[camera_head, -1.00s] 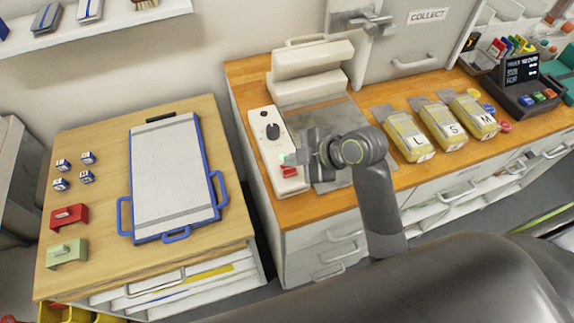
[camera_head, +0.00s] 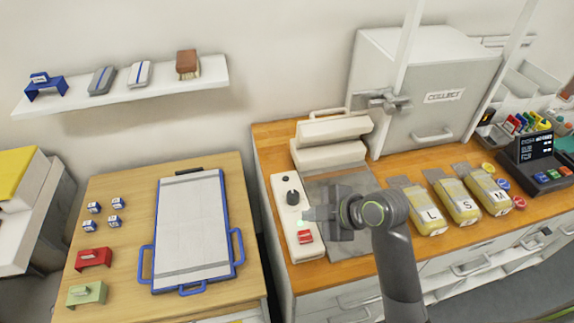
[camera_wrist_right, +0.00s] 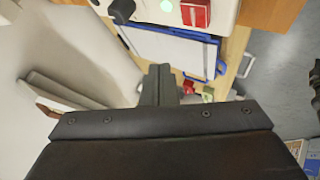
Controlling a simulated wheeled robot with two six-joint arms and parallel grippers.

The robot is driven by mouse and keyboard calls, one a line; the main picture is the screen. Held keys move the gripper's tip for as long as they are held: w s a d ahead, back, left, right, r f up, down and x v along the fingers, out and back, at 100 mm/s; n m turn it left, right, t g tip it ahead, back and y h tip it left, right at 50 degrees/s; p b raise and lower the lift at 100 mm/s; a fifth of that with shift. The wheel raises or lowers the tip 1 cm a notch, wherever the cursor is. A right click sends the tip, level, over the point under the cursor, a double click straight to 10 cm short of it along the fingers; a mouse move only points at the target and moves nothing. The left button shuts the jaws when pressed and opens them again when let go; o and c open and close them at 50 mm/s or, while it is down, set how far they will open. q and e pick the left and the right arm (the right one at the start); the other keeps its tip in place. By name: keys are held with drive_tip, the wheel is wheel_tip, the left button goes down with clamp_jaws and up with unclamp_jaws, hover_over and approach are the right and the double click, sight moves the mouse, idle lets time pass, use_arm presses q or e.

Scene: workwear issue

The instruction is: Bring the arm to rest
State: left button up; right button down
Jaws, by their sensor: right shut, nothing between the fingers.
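My right gripper (camera_head: 318,214) is in the head view over the left end of the counter, beside the white control panel (camera_head: 290,205) with its black knob, green light and red switch. Its fingers are shut with nothing between them. In the right wrist view the shut fingers (camera_wrist_right: 160,82) point away from the camera, and the red switch (camera_wrist_right: 196,12) shows beyond them at the top. The gripper appears to be above the counter; whether it touches the panel cannot be told. My left gripper is in neither view.
A white press-like machine (camera_head: 330,140) stands behind the gripper. Yellow packs marked L, S and M (camera_head: 455,200) lie to its right. A grey COLLECT cabinet (camera_head: 425,90) stands behind. A blue-handled board (camera_head: 190,235) lies on the left table. A wall shelf (camera_head: 125,90) hangs above.

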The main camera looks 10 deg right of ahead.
drive_tip(key=s+d+f+m+g+h, duration=0.2)
drive_tip(key=s+d+f+m+h, duration=0.2)
drive_tip(key=s+d+m, duration=0.6)
drive_tip(key=s+d+f+m+g+h, duration=0.1)
drive_tip(key=s+d+f+m+h, duration=0.55)
drive_tip(key=s, duration=0.65)
wheel_tip(320, 180, down, 27)
drive_tip(key=d+m+g+y+b, duration=0.1)
drive_tip(key=m+y+b, duration=0.1)
drive_tip(key=y+b, duration=0.15)
drive_tip(key=s+f+b, duration=0.2)
drive_tip(key=s+f, duration=0.5)
drive_tip(key=f, duration=0.2)
drive_tip(key=s+a+f+g+b, duration=0.1)
drive_tip(key=s+f+b, duration=0.1)
drive_tip(key=s+f, duration=0.5)
wheel_tip(320, 180, down, 3)
drive_tip(key=shift+s+a+f, duration=0.1)
drive_tip(key=shift+s+a, duration=0.05)
drive_tip(key=shift+s, duration=0.25)
